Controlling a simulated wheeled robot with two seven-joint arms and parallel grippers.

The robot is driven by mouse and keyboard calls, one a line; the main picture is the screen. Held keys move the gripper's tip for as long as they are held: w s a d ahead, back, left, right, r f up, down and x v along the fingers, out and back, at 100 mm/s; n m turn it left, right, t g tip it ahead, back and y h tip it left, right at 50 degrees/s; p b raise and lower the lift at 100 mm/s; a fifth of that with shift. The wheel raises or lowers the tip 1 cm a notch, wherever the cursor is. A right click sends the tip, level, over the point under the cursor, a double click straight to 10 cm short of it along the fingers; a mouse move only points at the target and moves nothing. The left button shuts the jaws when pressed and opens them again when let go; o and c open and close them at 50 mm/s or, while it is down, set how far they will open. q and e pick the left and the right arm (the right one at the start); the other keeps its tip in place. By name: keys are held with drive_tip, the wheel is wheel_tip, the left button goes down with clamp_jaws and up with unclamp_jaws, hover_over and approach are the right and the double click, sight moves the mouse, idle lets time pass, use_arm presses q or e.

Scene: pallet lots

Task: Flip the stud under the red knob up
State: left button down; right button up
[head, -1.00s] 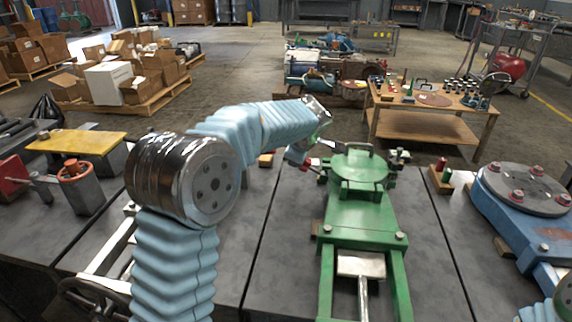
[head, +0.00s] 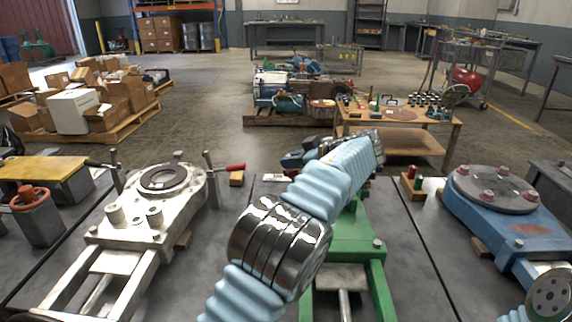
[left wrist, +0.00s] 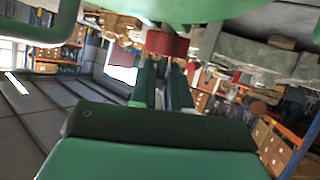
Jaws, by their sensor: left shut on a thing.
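A red knob (left wrist: 167,43) shows in the left wrist view, below the overhanging edge of a green part (left wrist: 200,8). My left gripper (left wrist: 165,62) has its fingertips at this knob and is shut on it. In the head view my left arm reaches over the green fixture (head: 345,232) and covers most of its round top, so the knob and fingertips cannot be made out there. How far its stud is tilted is hidden. My right gripper is out of view.
A white fixture (head: 150,215) with a red-handled lever stands at left, a blue fixture (head: 510,220) with a grey round plate at right. A wooden table (head: 400,125) is behind.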

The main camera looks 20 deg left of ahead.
use_arm(q)
drive_tip(key=shift+w+d+f, duration=0.1)
drive_tip(key=shift+d, duration=0.45)
drive_tip(key=shift+w+d+f, duration=0.1)
drive_tip(key=shift+d, duration=0.45)
drive_tip(key=c, duration=1.2)
unclamp_jaws()
drive_tip(key=shift+d+f, duration=0.1)
drive_tip(key=p+v, duration=0.1)
drive_tip(key=v, duration=0.3)
drive_tip(key=p+v, duration=0.2)
drive_tip(key=v, duration=0.3)
drive_tip(key=p+v, duration=0.1)
drive_tip(key=v, duration=0.4)
drive_tip(key=shift+a+r+p, duration=0.2)
drive_tip(key=shift+r+p, duration=0.05)
drive_tip(key=shift+p, duration=0.1)
